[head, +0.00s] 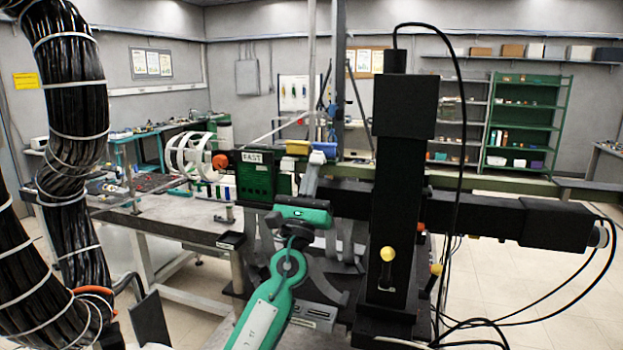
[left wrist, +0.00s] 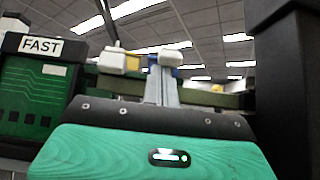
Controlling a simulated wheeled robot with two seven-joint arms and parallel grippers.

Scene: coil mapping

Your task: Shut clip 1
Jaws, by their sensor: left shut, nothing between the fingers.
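My left gripper (head: 317,158) reaches up from its teal body, its grey fingers together and pale-tipped, with nothing between them. In the left wrist view the gripper (left wrist: 171,60) points away over the teal housing. A yellow block-like piece (head: 297,147) is just left of the fingertips; it also shows in the wrist view (left wrist: 118,61). A blue piece (head: 328,148) is right behind the fingertips and partly hidden by them. No label shows which piece is clip 1, and I cannot tell whether either is open or shut, or touching the fingers. My right gripper is out of view.
A dark green box marked FAST (head: 252,175) stands left of the gripper, with white coil rings (head: 190,155) beyond it. A tall black column (head: 404,170) with yellow knobs stands close on the right. Loose black cables (head: 456,130) hang beside it. A grey bench (head: 185,215) is at left.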

